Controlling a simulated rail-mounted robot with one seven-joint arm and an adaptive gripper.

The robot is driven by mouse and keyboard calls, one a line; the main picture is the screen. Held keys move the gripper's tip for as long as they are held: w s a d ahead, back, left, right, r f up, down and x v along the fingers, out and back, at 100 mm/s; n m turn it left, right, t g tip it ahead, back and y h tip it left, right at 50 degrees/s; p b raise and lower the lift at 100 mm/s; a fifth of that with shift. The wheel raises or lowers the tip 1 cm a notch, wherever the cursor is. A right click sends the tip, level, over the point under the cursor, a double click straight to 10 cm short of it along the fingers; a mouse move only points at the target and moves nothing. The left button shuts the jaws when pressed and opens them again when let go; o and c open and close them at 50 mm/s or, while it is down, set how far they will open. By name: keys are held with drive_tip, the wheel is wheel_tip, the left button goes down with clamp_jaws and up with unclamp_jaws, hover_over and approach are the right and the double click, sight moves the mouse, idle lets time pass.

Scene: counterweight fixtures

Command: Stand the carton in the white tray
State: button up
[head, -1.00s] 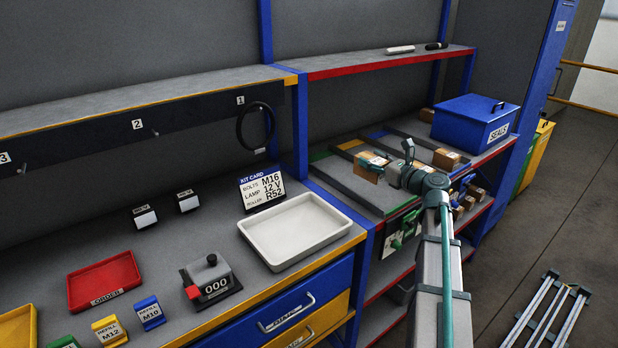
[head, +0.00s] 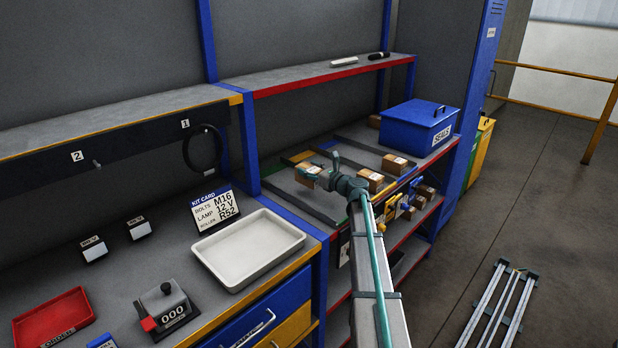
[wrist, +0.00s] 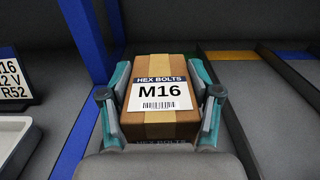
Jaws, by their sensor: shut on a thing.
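The carton (wrist: 155,122) is a brown box with tan tape and a white label reading HEX BOLTS M16. My gripper (wrist: 160,85) is shut on it, with a teal finger on each side. In the head view the carton (head: 307,174) is held over the right-hand bench section, right of the blue post. The white tray (head: 210,255) lies empty on the left bench, left of and nearer than the carton. Its edge also shows at the lower left of the wrist view (wrist: 22,122). The carton's underside is hidden.
A kit card (head: 215,207) reading M16, 12 V, R52 stands behind the tray. The blue post (head: 249,150) rises between the bench sections. A counter block (head: 163,308) and red tray (head: 50,318) are left of the white tray. Other cartons (head: 369,181) and a blue SEALS box (head: 415,127) are right.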

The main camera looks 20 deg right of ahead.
drive_tip(key=shift+w+d+f+p, duration=0.2)
drive_tip(key=shift+w+d+f, duration=0.05)
drive_tip(key=shift+w+f, duration=0.35)
drive_tip(key=shift+w+d+f+p, duration=0.2)
drive_tip(key=shift+w+f, duration=0.25)
drive_tip(key=shift+f, duration=0.2)
drive_tip(key=shift+f+p, duration=0.6)
drive_tip(key=shift+f, duration=0.95)
drive_tip(key=shift+f, duration=0.2)
drive_tip(key=o, duration=1.7)
drive_tip(key=shift+s, duration=0.1)
drive_tip(key=shift+c, duration=0.2)
drive_tip(key=shift+r, duration=0.2)
drive_tip(key=shift+b+v, duration=1.25)
drive_tip(key=shift+v, duration=2.5)
